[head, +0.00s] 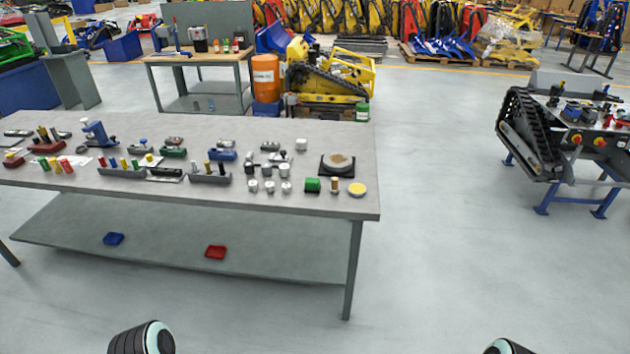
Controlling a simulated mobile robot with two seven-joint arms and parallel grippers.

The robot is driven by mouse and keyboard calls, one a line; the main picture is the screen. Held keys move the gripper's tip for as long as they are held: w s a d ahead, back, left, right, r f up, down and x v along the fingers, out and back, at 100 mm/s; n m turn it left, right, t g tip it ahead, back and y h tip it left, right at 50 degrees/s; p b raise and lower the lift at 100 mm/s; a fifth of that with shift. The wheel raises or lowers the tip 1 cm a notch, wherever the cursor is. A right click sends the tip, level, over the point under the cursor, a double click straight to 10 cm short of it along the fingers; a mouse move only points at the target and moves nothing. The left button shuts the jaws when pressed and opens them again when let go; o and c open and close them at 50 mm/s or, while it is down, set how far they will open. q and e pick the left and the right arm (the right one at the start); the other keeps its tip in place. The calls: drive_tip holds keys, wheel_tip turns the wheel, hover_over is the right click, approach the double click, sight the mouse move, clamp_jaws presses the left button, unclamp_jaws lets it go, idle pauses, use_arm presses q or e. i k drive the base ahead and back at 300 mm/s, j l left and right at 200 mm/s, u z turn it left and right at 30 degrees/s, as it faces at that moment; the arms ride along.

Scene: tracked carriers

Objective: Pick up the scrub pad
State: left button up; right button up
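I cannot make out a scrub pad for certain; the things on the table are small in the head view. Near the right front corner of the grey table (290,205) sit a small green piece (313,184) and a round yellow piece (357,189). Between them stands a small brown and white upright piece (334,184). Behind them is a dark square plate with a round grey disc (337,161) bearing a brown patch. Neither of my grippers shows; only dark rounded parts of my arms reach in at the bottom edge.
Several metal parts and holders (210,177) fill the tabletop's left and middle. Open floor (440,240) lies right of the table. A tracked carrier (530,135) stands farther right.

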sight(312, 185)
drive_tip(key=i+l+u, duration=0.1)
drive_tip(key=l, duration=0.2)
drive_tip(key=i+l+u, duration=0.1)
drive_tip(key=i+l, duration=0.15)
drive_tip(key=i+l+u, duration=0.1)
drive_tip(key=l, duration=0.35)
drive_tip(key=i+l+u, duration=0.1)
drive_tip(key=l, duration=0.25)
drive_tip(key=i+l+u, duration=0.1)
drive_tip(key=l, duration=0.25)
drive_tip(key=i+l, duration=0.2)
drive_tip(key=l, duration=0.2)
drive_tip(key=u, duration=0.05)
